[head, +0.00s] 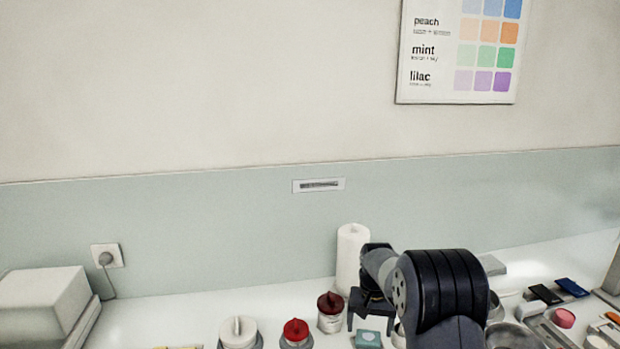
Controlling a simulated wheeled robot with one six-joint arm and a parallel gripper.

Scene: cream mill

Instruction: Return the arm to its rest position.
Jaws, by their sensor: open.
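My arm reaches in from the lower right in the head view, its dark rounded link nearest the camera. My gripper (370,318) points down over the white counter, with its dark fingers apart. A small teal box (368,339) shows just below and between the fingers. I cannot tell how high the gripper is above it. The link hides part of the counter behind it.
A white roll (352,258) stands behind the gripper. Left of it are jars with dark red (330,303), red (295,330) and white (238,331) lids. A white machine (42,303) stands far left. Bowls and coloured pieces (563,317) crowd the right.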

